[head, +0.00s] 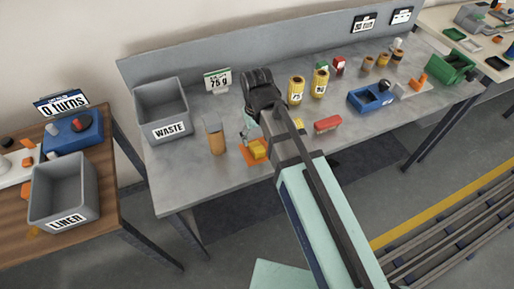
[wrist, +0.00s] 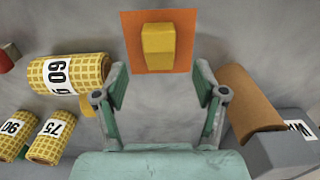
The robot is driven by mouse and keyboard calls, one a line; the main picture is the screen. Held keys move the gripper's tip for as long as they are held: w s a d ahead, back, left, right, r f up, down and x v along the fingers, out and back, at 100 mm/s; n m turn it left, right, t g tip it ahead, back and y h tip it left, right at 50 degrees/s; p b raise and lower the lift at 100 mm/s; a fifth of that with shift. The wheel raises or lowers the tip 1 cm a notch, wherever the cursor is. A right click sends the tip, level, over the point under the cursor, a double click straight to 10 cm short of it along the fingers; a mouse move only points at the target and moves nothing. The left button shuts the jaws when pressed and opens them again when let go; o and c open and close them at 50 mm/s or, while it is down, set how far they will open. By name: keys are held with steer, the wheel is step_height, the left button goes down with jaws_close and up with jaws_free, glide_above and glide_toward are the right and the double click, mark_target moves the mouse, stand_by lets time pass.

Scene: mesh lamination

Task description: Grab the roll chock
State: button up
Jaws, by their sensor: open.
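A yellow block, which I take to be the roll chock (head: 257,148), sits on an orange square pad (head: 247,159) near the front edge of the grey table. In the wrist view the chock (wrist: 158,46) lies on the pad (wrist: 132,28) at top centre, beyond my fingertips and between their lines. My gripper (wrist: 160,78) is open, with one teal finger on each side and nothing between them. In the head view my gripper (head: 249,131) is over the table just behind the chock, partly hidden by my arm.
A brown roll (head: 216,138) stands left of the chock, beside the grey WASTE bin (head: 160,98). Rolls marked 75 (head: 295,91) and 90 (head: 320,83), a red block (head: 327,124) and a blue tray (head: 365,103) are to the right.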

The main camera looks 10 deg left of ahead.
mark_target(257, 146)
steer(key=shift+f+p, duration=0.85)
steer(key=shift+f, duration=2.35)
steer(key=c, duration=1.3)
